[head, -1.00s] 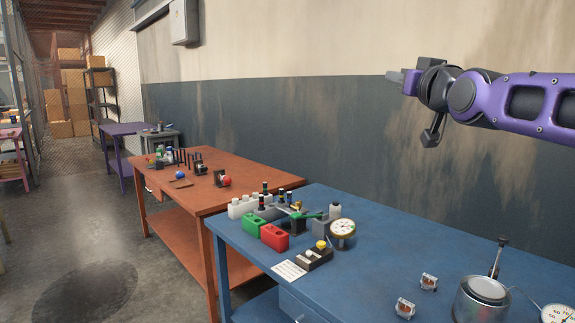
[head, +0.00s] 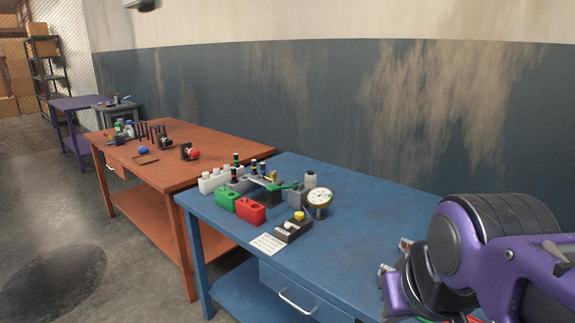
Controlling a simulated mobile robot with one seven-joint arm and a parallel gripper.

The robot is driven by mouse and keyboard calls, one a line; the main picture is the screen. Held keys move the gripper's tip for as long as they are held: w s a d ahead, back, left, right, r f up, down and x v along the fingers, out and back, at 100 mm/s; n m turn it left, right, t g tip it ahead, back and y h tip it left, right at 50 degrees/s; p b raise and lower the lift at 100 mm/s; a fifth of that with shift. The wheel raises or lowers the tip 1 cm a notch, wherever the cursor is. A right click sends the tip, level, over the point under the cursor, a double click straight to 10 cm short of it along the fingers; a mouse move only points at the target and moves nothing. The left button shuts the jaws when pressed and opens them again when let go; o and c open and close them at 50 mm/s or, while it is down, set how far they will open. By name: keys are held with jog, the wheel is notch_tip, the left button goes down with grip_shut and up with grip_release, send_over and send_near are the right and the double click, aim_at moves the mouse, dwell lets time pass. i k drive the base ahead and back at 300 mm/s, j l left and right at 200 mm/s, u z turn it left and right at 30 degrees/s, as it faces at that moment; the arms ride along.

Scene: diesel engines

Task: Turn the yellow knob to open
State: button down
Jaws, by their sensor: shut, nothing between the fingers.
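The yellow knob (head: 299,216) is small and sits on top of a low dark block (head: 292,231) on the blue table (head: 345,219). The block stands in front of a round dial gauge and behind a white paper label. How far the knob is turned is too small to tell. My arm is at the lower right, over the right part of the blue table and well apart from the knob. My gripper's fingers do not show; they are hidden or cut off at the bottom edge.
The gauge (head: 319,199), a red block (head: 251,209), a green block (head: 228,199) and a green-handled part (head: 284,187) crowd around the knob. A drawer (head: 300,290) is below. The orange table (head: 180,160) stands to the left. Clear tabletop lies right of the gauge.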

aim_at(299, 216)
jog(key=z, duration=0.3)
jog(key=i+j+z, duration=0.15)
jog(key=j+z, duration=0.2)
jog(key=i+j+z, duration=0.1)
jog(key=j+z, duration=0.25)
jog(key=i+j+z, duration=0.2)
jog(key=j, duration=0.6)
jog(key=j+z, duration=0.15)
jog(key=j, duration=0.65)
